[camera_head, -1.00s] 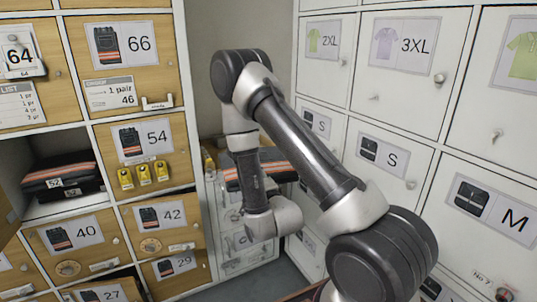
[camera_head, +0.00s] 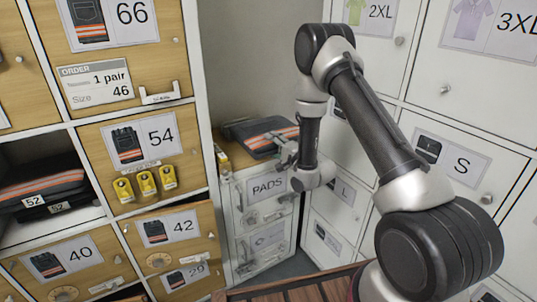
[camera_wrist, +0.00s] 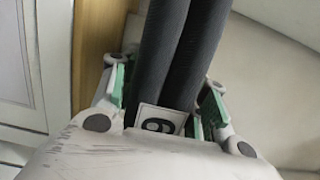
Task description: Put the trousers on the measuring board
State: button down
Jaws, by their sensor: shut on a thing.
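The folded dark trousers (camera_head: 262,136) with an orange and grey stripe are at the top of the small cabinet in the corner. In the wrist view the trousers (camera_wrist: 164,55) are a thick dark fold between my fingers, with a white tag showing a 6 or 9. My gripper (camera_head: 288,152) is shut on their right end; its green pads show on both sides of the fold in the wrist view (camera_wrist: 165,100). I cannot tell whether the trousers touch the cabinet top. I cannot make out the measuring board; the trousers may cover it.
The small cabinet has a PADS drawer (camera_head: 267,186). Wooden lockers (camera_head: 160,240) stand at left, with other folded trousers (camera_head: 42,186) in an open compartment. White lockers (camera_head: 455,150) close in the right side.

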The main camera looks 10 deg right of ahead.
jog(key=shift+f, duration=3.5)
jog(key=shift+f, duration=0.15)
jog(key=c, duration=0.8)
grip_release()
jog(key=shift+s, duration=0.1)
jog(key=shift+o, duration=0.2)
